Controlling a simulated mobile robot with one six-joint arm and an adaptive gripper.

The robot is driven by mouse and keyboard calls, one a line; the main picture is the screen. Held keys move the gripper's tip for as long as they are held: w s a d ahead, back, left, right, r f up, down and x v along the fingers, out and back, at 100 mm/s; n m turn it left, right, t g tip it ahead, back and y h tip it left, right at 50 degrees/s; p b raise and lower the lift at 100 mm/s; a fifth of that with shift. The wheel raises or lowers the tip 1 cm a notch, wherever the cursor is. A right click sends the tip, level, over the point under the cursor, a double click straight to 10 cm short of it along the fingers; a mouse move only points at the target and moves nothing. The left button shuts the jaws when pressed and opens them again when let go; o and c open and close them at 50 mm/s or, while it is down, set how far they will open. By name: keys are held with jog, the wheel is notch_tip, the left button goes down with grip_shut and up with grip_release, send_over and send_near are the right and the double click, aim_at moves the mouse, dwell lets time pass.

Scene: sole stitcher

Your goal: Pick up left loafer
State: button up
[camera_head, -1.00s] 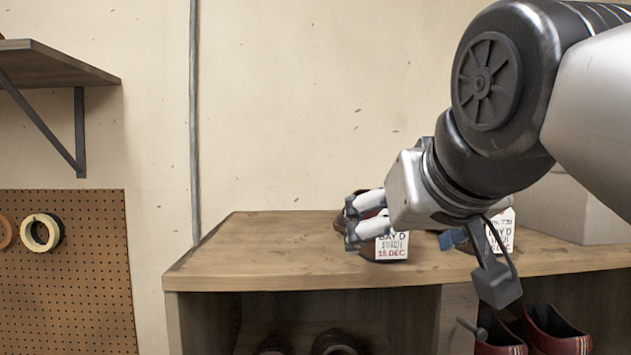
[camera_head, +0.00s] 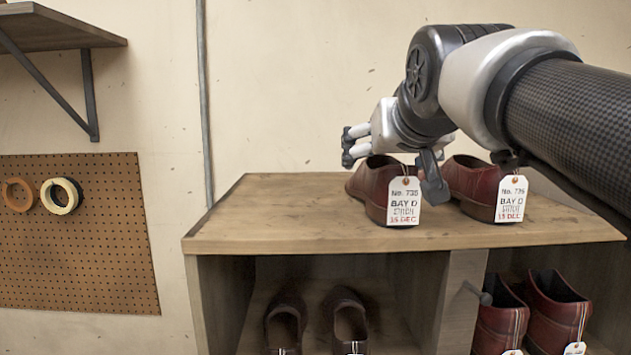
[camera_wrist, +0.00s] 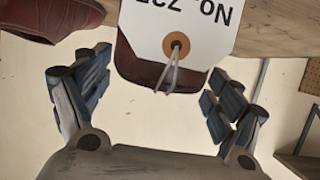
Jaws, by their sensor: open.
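The left loafer (camera_head: 372,184) is dark red and stands upright on the wooden cabinet top, with a white paper tag (camera_head: 404,202) hanging at its heel. The right loafer (camera_head: 470,180) stands beside it with a similar tag. My gripper (camera_head: 349,146) is open and appears above the left loafer, its fingers pointing left in the head view. In the wrist view, the left loafer's heel (camera_wrist: 133,68) shows between and beyond the open fingers (camera_wrist: 155,95), partly covered by its tag. The right loafer (camera_wrist: 50,18) is at the upper left there. I see no contact.
The cabinet top (camera_head: 270,215) is clear at the left. Dark shoes (camera_head: 350,322) stand in the lower left bay, and red loafers (camera_head: 555,310) in the lower right bay. A pegboard (camera_head: 80,255) with tape rolls and a bracketed shelf (camera_head: 60,22) are on the left wall.

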aim_at(381, 159)
jog(key=p+x, duration=0.1)
jog(key=x, duration=0.4)
jog(key=shift+w+d+f, duration=0.15)
jog(key=shift+w+d, duration=0.05)
jog(key=shift+s, duration=0.25)
jog(key=shift+c, duration=0.5)
jog(key=shift+w, duration=0.15)
jog(key=c, duration=1.4)
jog(key=shift+r, duration=0.25)
